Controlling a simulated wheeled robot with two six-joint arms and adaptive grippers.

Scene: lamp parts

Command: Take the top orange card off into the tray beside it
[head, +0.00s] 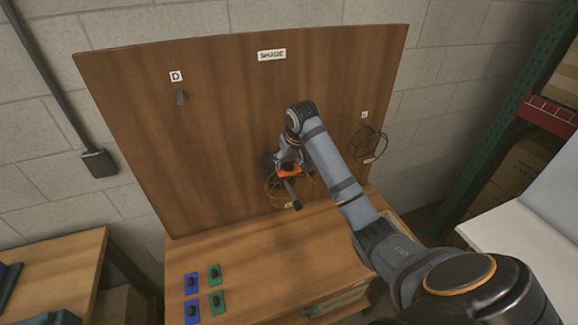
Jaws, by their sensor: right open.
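A small orange piece (289,170), which may be the orange card, shows at the middle of the upright wooden board. My right gripper (286,160) is right at it, open. I cannot tell whether they touch. A dark peg (293,197) sticks out just below, with a round wire shade (272,190) around it. I cannot make out a stack of orange cards or the tray. My left gripper is out of view.
Two blue cards (191,283) and two green cards (215,274) with dark knobs lie on the wooden table (255,255) at front left. Another wire shade (367,143) hangs at the board's right. The middle of the table is clear.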

